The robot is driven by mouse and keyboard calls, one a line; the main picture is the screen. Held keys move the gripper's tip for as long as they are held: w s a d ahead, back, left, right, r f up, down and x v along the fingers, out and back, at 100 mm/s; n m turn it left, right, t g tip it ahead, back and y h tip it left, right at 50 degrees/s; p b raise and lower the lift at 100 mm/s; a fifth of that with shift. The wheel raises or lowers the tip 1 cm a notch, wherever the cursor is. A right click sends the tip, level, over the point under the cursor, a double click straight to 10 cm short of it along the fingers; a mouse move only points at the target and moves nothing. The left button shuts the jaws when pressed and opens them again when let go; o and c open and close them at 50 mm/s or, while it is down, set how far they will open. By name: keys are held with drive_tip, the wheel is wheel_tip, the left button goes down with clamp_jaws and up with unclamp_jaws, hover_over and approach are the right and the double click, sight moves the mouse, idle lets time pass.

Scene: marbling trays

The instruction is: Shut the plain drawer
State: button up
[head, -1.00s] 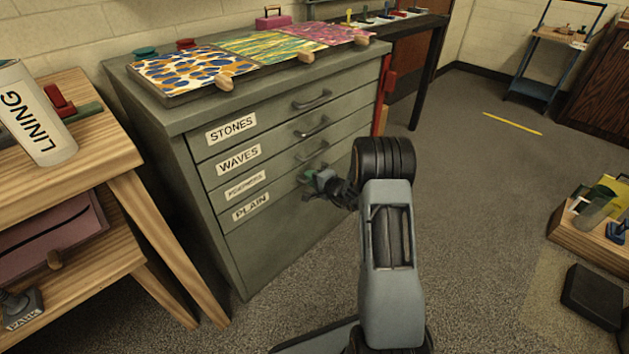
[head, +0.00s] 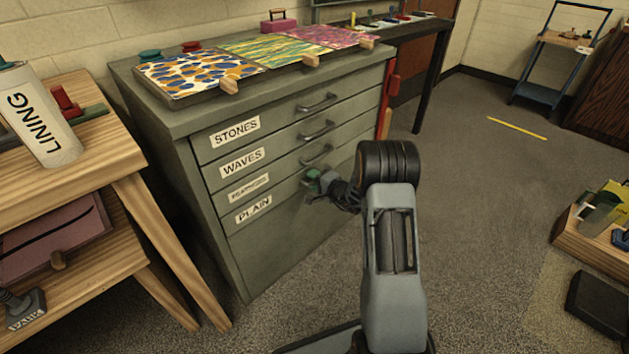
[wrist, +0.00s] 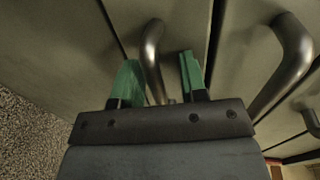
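The plain drawer (head: 285,203) is the lowest labelled drawer of the grey-green cabinet, with a "PLAIN" label at its left. Its front looks about level with the drawers above; a small gap is too fine to tell. My gripper (head: 313,186) is at this drawer's handle, which it mostly hides in the head view. In the wrist view my gripper (wrist: 161,78) has its two green fingers apart, with the curved metal handle (wrist: 152,45) between them. The handle is close to the left finger, with a gap to the right one. I cannot tell whether they touch.
Drawers labelled "STONES" (head: 280,122) and "WAVES" (head: 275,148) and one with a blurred label sit above, looking shut. A wooden table (head: 105,150) stands close to the cabinet's left. Floor (head: 470,220) is clear to the right, up to a low wooden tray (head: 570,237).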

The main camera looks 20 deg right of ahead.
drive_tip(key=p+v, duration=0.3)
drive_tip(key=v, duration=1)
drive_tip(key=shift+s, duration=0.3)
drive_tip(key=s+a+r+n+g+y+p, duration=0.1)
drive_tip(key=s+a+r+n+g+p, duration=0.2)
drive_tip(key=a+r+p, duration=0.35)
drive_tip(key=s+a+r+n+g+y+p, duration=0.2)
drive_tip(key=s+a+r+g+p, duration=0.15)
drive_tip(key=r, duration=0.65)
drive_tip(key=s+a+r+n+g+y+p, duration=0.1)
drive_tip(key=s+a+r+n+g+p, duration=0.15)
drive_tip(key=a+r+p, duration=0.5)
drive_tip(key=s+d+r+n+h+p, duration=0.1)
drive_tip(key=s+r+h+p, duration=0.2)
drive_tip(key=r, duration=0.5)
drive_tip(key=s+d+r+n+g+h+p, duration=0.1)
drive_tip(key=s+r+n+h+p, duration=0.1)
drive_tip(key=s+r+h+p, duration=0.2)
drive_tip(key=s+d+r+n+h+p, duration=0.1)
drive_tip(key=s+r+n+h+p, duration=0.1)
drive_tip(key=s+r+p, duration=0.3)
wheel_tip(320, 180, up, 8)
drive_tip(key=h+p, duration=0.1)
drive_tip(key=p, duration=0.2)
drive_tip(key=shift+d+f+g+p, duration=0.15)
drive_tip(key=shift+d+g+p, duration=0.15)
drive_tip(key=shift+d, duration=0.1)
drive_tip(key=shift+n, duration=0.25)
